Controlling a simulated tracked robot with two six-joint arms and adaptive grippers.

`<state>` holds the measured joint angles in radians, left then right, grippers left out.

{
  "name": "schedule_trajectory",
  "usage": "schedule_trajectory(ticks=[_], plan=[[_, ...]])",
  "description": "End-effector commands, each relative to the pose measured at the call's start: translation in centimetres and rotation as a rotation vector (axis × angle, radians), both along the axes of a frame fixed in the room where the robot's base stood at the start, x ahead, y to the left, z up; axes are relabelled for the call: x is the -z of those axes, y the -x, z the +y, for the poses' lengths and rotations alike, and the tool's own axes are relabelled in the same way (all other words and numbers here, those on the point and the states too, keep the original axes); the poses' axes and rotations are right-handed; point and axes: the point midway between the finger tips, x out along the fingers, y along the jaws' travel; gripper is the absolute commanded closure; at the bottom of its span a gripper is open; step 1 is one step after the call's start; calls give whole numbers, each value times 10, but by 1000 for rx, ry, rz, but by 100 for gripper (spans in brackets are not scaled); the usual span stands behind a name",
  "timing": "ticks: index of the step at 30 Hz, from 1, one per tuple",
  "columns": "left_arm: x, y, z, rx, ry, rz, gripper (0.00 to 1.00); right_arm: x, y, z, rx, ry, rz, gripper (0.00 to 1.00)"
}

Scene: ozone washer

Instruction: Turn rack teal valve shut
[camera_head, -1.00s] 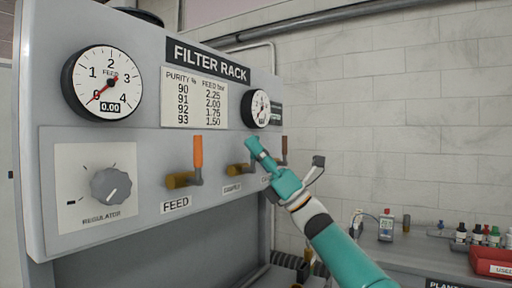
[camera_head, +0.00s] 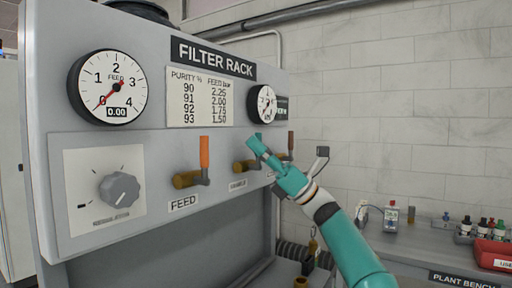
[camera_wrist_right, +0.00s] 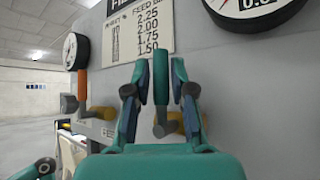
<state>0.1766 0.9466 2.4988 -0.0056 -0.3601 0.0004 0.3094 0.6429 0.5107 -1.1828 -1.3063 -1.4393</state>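The teal valve's upright teal lever (camera_wrist_right: 160,80) shows in the right wrist view, with its grey lower end in front of a brass stem. My right gripper (camera_wrist_right: 160,68) has one finger on each side of the lever, with gaps visible on both sides, so it is open around it. My left gripper is not seen; a teal arm part (camera_wrist_right: 35,170) shows at the wrist view's lower left.
The FEED valve (camera_head: 204,158) with an orange lever is left of the teal valve. A valve with a dark reddish-brown lever (camera_head: 291,144) is close on its right. A regulator knob (camera_head: 119,189) and gauges are on the panel. A bench with bottles (camera_head: 391,216) stands at right.

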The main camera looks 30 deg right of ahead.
Motion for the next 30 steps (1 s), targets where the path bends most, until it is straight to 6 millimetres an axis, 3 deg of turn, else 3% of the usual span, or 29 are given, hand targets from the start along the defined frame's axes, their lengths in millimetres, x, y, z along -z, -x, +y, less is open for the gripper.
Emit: schedule_trajectory(ticks=[1, 3, 19, 23, 30], plan=[[0, 0, 0, 0, 0, 0, 60, 0, 0, 0, 0, -1, -1, 66], [0, 0, 0, 0, 0, 0, 60, -1, 0, 0, 0, -3, -2, 56], [-1, 0, 0, 0, 0, 0, 60, 5, 5, -8, 4, -5, 0, 56], [-1, 0, 0, 0, 0, 0, 60, 14, 10, -17, 4, -7, 1, 56], [-1, 0, 0, 0, 0, 0, 60, 51, 29, -49, 6, -7, 2, 56]])
